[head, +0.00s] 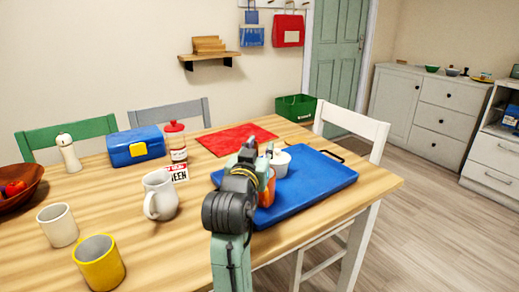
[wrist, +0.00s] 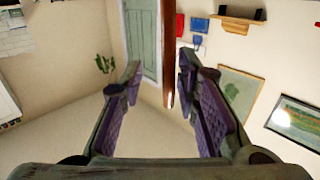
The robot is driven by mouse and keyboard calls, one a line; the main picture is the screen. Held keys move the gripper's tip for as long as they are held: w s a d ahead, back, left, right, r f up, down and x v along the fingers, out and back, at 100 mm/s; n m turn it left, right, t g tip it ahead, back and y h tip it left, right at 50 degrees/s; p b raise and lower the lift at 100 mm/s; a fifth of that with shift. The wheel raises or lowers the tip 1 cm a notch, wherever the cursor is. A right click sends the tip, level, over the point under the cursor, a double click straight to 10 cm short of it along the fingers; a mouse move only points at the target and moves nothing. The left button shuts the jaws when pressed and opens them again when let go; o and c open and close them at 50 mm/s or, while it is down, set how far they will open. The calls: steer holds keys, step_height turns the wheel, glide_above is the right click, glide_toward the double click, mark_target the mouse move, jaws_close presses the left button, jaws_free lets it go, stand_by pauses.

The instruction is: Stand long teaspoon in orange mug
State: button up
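The orange mug (head: 267,190) stands on the blue tray (head: 325,180), partly hidden behind my arm. My gripper (head: 252,148) is above the tray's left part, beside a white cup (head: 281,164). In the wrist view my gripper (wrist: 160,78) is open, its purple-padded fingers apart. A long, narrow brown strip (wrist: 169,60) runs between them, close to the right finger with a gap to the left one. It looks like the long teaspoon's handle, but I cannot be sure. Its other end is out of view. No teaspoon shows clearly in the head view.
A white jug (head: 160,195), white mug (head: 57,225), yellow mug (head: 98,262), sauce bottle (head: 175,143) and blue box (head: 136,147) stand left of my arm. A red cloth (head: 235,138) lies behind the tray. Chairs surround the table. The tray's right part is clear.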

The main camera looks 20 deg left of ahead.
steer(key=s, duration=0.7)
steer(key=shift+s+d, duration=0.2)
steer(key=shift+d, duration=0.25)
stand_by(0.6)
